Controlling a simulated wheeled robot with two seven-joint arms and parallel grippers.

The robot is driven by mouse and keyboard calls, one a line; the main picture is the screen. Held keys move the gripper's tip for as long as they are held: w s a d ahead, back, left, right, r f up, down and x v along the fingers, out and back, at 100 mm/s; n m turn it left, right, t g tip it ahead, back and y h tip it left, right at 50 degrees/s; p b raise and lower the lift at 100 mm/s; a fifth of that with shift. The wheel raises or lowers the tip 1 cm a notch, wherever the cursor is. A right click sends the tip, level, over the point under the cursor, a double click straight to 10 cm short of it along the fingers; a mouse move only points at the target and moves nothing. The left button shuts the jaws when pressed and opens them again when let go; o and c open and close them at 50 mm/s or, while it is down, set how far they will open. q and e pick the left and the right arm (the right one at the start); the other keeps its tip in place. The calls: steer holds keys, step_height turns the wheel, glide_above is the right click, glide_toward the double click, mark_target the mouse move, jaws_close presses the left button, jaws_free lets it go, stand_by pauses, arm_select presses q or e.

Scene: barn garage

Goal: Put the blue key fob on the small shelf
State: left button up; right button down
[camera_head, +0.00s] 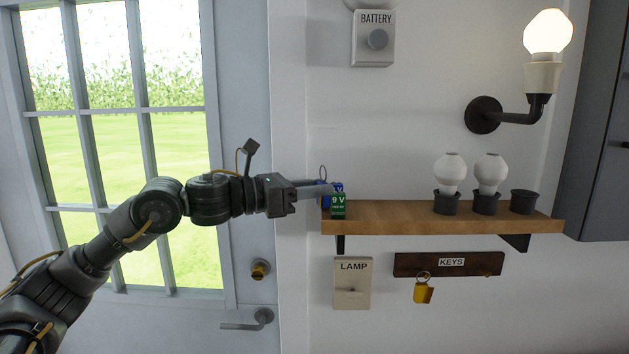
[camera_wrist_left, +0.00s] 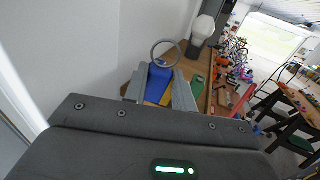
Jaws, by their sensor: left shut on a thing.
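The small wooden shelf (camera_head: 400,219) is fixed to the white wall in the head view; its wood also shows in the left wrist view. My left gripper (camera_head: 322,189) reaches in from the left over the shelf's left end. It is shut on the blue key fob (camera_wrist_left: 159,80), whose metal ring stands up above the fingers. In the head view the fob (camera_head: 325,202) is mostly hidden by the fingers and a green battery. I cannot tell whether the fob touches the shelf. My right gripper is not in view.
A green 9V battery (camera_head: 338,207) stands just right of the fob. Two white bulbs in dark holders (camera_head: 446,203) and an empty holder (camera_head: 523,201) stand on the shelf's right half. A key rack (camera_head: 430,265) with a yellow fob hangs below. The shelf's left middle is clear.

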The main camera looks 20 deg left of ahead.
arm_select(q)
steer(key=shift+d, duration=0.1)
steer(key=shift+f+b, duration=0.2)
steer(key=shift+b, duration=0.1)
steer(key=o, duration=0.9)
steer(key=shift+o, duration=0.2)
steer(key=shift+r, duration=0.1)
steer(key=b+v, duration=0.4)
steer(key=v, duration=0.8)
steer(key=shift+r, duration=0.1)
